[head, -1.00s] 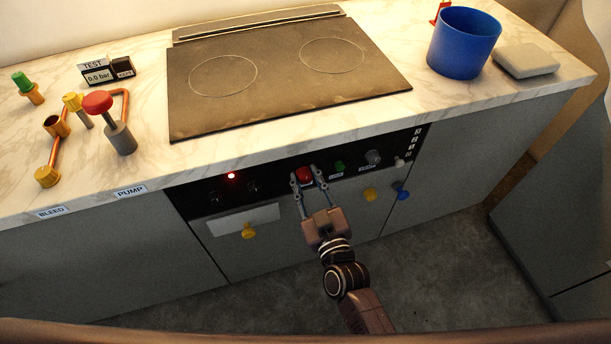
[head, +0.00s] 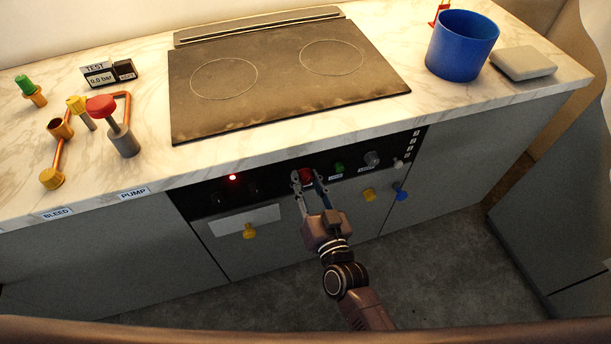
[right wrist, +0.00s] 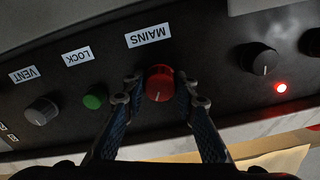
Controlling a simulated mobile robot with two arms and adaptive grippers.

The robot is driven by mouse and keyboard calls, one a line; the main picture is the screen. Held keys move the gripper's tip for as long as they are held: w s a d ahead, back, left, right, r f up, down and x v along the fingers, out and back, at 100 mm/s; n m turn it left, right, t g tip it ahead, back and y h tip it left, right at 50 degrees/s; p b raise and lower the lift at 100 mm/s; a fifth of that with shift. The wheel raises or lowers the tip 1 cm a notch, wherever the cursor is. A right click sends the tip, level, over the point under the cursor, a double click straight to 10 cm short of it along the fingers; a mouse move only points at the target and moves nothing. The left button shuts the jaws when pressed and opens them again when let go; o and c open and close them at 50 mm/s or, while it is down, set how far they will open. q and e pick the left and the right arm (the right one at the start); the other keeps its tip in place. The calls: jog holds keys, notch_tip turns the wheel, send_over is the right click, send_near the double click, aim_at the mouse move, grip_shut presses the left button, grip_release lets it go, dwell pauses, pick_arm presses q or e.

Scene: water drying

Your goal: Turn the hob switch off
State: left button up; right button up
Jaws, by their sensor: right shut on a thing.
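The red knob (head: 306,174) sits on the black panel (head: 290,178) on the front of the counter, below the hob (head: 290,78). A red light (head: 232,177) glows on the panel. My left gripper is not in view.
A green button (head: 339,168) and a grey knob (head: 372,158) sit right of the red knob. Dark knobs are to its left. Yellow knobs (head: 249,231) and a blue one (head: 401,192) stick out below. A blue pot (head: 462,45) stands on the counter.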

jog(key=m, duration=0.6)
jog(key=shift+m, duration=0.3)
jog(key=m, duration=0.5)
jog(key=shift+b, duration=0.4)
jog(key=shift+m, duration=0.3)
jog(key=o, duration=1.2)
jog(key=shift+d, duration=0.1)
jog(key=shift+c, duration=0.2)
jog(key=v, duration=1.2)
